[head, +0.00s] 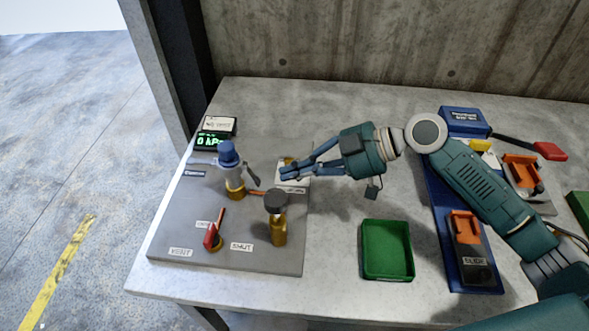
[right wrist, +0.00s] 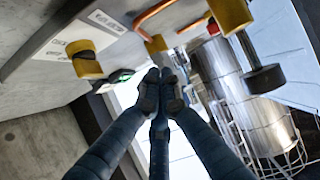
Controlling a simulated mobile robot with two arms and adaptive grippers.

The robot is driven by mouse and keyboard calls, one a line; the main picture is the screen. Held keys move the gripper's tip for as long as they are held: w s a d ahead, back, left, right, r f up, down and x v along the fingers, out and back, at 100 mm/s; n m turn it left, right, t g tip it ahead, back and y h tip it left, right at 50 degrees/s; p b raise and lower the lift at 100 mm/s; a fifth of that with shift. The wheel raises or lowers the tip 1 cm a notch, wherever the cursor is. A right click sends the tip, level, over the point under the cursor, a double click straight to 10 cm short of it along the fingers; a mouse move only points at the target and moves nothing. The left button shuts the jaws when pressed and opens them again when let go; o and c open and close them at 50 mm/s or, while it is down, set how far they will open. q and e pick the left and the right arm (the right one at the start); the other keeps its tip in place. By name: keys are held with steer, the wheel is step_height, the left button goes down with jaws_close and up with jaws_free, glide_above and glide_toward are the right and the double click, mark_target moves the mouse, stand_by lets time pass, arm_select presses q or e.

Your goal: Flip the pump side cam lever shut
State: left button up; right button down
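On the grey panel (head: 255,258) a coupling with a blue cap (head: 228,154) and a grey body stands upright on a brass base (head: 235,188). A small dark lever (head: 252,175) sticks out from its right side, sloping down to the right. I cannot tell for certain whether this is the pump side cam lever. My right gripper (head: 287,173) is to the right of that lever, apart from it in the picture. In the right wrist view its fingertips (right wrist: 162,90) are together with nothing seen between them. My left gripper is not in view.
A brass valve with a black knob (head: 277,205) stands below my right gripper. A red lever (head: 211,236) sits between VENT and SHUT labels. A white plate (head: 293,182) is partly behind the gripper. A green tray (head: 387,276) lies right.

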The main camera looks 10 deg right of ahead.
steer(key=d, duration=0.1)
steer(key=d+b, duration=0.1)
steer(key=shift+s+d+f, duration=0.15)
steer(key=shift+s+d, duration=0.15)
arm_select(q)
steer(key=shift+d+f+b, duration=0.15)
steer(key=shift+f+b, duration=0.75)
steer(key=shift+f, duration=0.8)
arm_select(e)
steer(key=s+d+r, duration=0.1)
steer(key=s+d, duration=0.1)
steer(key=d, duration=0.4)
steer(key=shift+r, duration=0.1)
